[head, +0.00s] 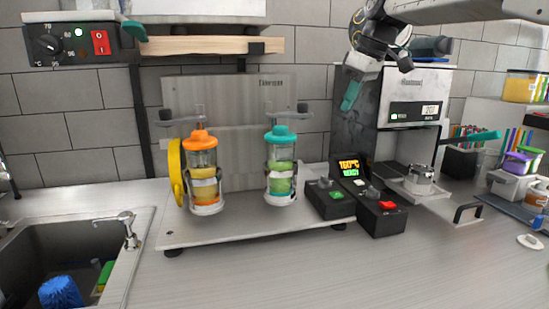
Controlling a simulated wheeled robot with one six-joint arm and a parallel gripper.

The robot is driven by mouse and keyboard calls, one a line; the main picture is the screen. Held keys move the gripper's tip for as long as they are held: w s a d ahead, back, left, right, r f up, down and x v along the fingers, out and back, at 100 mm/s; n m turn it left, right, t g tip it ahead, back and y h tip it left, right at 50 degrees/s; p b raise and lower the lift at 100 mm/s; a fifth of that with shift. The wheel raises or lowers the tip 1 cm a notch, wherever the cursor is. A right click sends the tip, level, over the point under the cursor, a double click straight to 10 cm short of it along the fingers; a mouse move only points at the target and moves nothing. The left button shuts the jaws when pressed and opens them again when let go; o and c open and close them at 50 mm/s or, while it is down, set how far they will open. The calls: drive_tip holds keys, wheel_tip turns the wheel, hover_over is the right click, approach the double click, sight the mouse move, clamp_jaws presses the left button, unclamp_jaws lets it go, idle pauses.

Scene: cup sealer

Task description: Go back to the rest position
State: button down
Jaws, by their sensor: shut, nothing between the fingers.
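My gripper (352,95) hangs at the upper right, in front of the dark left side of the coffee machine (430,84). Its tip is teal and points down and to the left. It is shut and empty, and stands high above the counter. Some of its detail is hard to make out against the dark machine.
The cup sealer (225,231) on the counter holds an orange-topped cup (202,158) and a teal-topped cup (281,150). Black control boxes (375,210) stand to its right. A sink (65,245) lies at left. The front right counter (440,270) is clear.

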drive_tip(key=s+d+f+m+h, duration=0.1)
drive_tip(key=s+d+f+m, duration=0.2)
drive_tip(key=s+f, duration=0.4)
drive_tip(key=s+d+f+m+g+h, duration=0.1)
drive_tip(key=s+d+f+m, duration=0.2)
drive_tip(key=s+f, duration=0.5)
drive_tip(key=s+d+f+m+h, duration=0.1)
drive_tip(key=s+d+f+m, duration=0.2)
drive_tip(key=s, duration=2)
wheel_tip(320, 180, down, 4)
drive_tip(key=shift+s+f+m, duration=0.2)
drive_tip(key=shift+s+m, duration=0.05)
drive_tip(key=shift+m, duration=0.55)
